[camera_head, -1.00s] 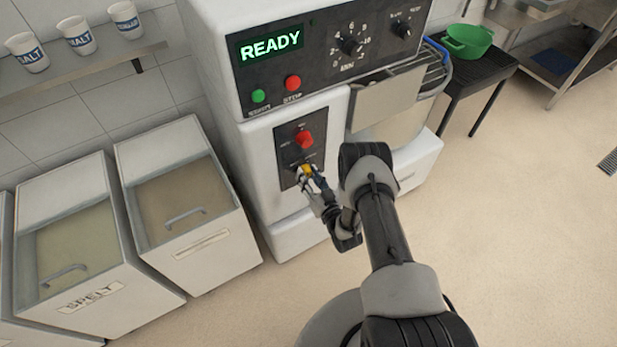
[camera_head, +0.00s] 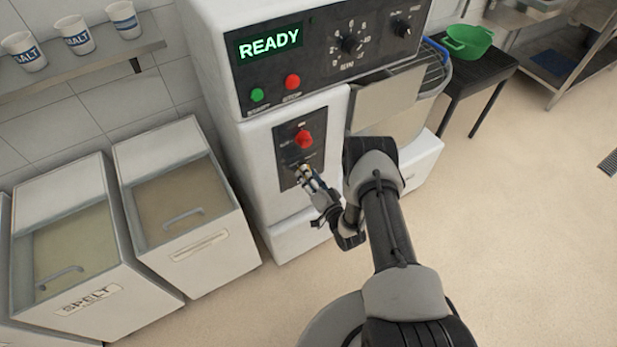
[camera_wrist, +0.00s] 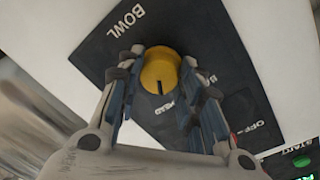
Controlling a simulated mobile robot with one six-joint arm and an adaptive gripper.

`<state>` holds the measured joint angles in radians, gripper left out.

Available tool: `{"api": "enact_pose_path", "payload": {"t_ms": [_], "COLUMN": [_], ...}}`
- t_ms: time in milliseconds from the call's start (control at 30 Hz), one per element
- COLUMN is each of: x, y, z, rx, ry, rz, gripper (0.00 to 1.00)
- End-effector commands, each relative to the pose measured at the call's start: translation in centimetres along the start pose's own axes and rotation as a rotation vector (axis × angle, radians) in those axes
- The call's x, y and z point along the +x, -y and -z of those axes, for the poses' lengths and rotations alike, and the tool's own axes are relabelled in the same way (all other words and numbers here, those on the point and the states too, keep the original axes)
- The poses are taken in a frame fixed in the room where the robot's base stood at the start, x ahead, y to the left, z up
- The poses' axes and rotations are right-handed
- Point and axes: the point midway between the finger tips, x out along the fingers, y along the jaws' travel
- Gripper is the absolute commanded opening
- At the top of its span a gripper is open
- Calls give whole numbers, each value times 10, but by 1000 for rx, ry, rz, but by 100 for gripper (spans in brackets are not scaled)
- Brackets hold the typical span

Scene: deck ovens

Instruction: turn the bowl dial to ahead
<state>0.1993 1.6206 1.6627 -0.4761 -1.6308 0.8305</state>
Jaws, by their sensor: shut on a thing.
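The bowl dial (camera_wrist: 160,72) is a round yellow knob on a black panel (camera_wrist: 190,30) lettered BOWL. A dark line on the dial points down in the wrist view, toward partly hidden lettering that seems to read AHEAD. My gripper (camera_wrist: 160,78) is shut on the dial, with one finger at each side. In the head view my gripper (camera_head: 304,174) is at the lower part of the machine's black switch panel (camera_head: 289,158), and it mostly hides the dial there.
A red knob (camera_head: 303,139) sits just above on the same panel. The machine's display (camera_head: 269,43) reads READY, over green (camera_head: 257,95) and red (camera_head: 292,82) buttons. Lidded bins (camera_head: 200,245) stand at the left. Open floor (camera_head: 520,240) lies at the right.

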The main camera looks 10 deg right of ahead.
Motion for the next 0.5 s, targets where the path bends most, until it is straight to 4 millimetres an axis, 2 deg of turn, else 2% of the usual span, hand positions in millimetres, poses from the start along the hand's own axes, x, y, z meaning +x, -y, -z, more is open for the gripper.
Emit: {"api": "enact_pose_path", "payload": {"t_ms": [433,467,500], "x": [0,0,0], "y": [0,0,0], "z": [0,0,0], "rx": [9,9,9], "ry": [1,1,1], "rz": [1,1,1], "gripper": [10,35,38]}}
